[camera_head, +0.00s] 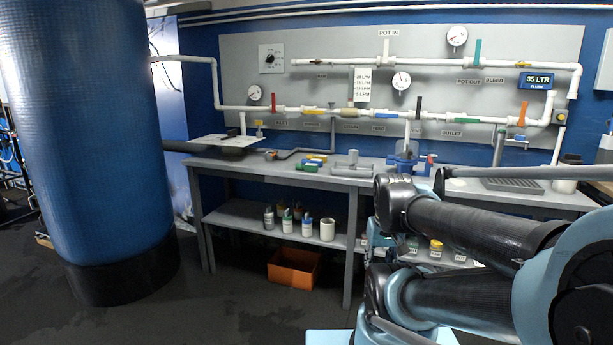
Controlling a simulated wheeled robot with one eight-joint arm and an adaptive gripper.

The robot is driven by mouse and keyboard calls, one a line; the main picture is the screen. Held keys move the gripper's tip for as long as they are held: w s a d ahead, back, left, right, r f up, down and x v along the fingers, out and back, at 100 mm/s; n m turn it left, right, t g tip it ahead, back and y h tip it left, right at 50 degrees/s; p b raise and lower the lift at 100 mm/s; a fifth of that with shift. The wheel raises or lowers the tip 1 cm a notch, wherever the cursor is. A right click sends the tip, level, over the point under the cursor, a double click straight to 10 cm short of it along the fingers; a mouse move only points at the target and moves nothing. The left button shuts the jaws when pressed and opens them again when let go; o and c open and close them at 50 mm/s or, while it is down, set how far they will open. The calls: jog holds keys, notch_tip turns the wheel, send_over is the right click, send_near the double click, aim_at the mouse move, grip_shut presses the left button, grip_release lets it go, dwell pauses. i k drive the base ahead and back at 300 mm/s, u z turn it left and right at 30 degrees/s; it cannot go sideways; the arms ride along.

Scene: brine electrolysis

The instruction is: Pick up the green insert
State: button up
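A small green piece (307,167), which looks like the green insert, lies on the grey workbench top (260,166). It lies close in front of a blue and yellow piece (315,160); I cannot tell whether they touch. My arm fills the lower right of the head view, with its folded links in front of the right part of the bench. My gripper does not show, so its place relative to the green piece cannot be seen.
A large blue tank (85,130) stands at the left. Grey pipe fittings (350,165) and a blue pump-like device (405,160) stand right of the green piece. Bottles (287,222) stand on the lower shelf. An orange bin (294,268) sits underneath. Floor at lower left is clear.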

aim_at(308, 167)
jog(key=z, duration=0.4)
jog(key=i, duration=1)
jog(key=u, duration=0.45)
